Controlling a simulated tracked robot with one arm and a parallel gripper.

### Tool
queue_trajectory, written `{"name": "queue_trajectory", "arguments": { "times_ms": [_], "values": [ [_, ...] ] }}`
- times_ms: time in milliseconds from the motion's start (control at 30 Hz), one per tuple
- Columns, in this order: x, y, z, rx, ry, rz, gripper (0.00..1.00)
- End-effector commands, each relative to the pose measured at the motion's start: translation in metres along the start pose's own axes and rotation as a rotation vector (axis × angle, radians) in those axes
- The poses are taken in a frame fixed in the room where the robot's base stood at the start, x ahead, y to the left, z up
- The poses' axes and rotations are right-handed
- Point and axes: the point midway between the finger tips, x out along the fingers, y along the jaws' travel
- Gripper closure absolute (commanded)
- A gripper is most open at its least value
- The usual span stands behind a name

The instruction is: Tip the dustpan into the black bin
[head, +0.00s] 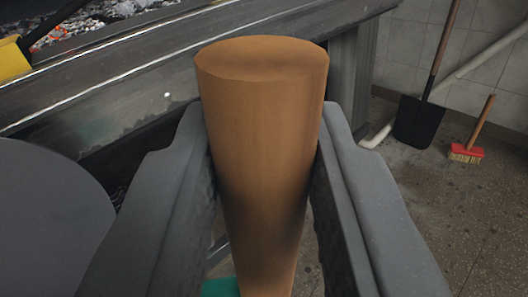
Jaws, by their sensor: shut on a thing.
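My gripper (265,125) is shut on a thick, round wooden handle (265,150), with one dark finger pressed to each side. The handle's flat end faces up toward the camera, and it runs down out of the bottom of the view. A small teal patch (220,288) shows beside its lower end; whether it belongs to the same thing, such as a dustpan, I cannot tell. I cannot make out a black bin for certain.
A dark grill body (110,100) with glowing embers (95,20) fills the upper left. A yellow object (12,60) is at its edge. A black-bladed shovel (418,122) and red-headed brush (467,152) stand by the tiled wall. A grey rounded shape (50,225) is at left. Floor is clear at right.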

Motion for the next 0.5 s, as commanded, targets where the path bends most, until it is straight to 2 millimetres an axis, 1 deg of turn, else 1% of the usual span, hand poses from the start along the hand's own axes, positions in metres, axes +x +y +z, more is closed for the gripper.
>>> {"name": "queue_trajectory", "arguments": {
  "times_ms": [500],
  "values": [
    [-0.007, -0.036, -0.009, -0.102, 0.024, -0.002, 1.00]
  ]
}}
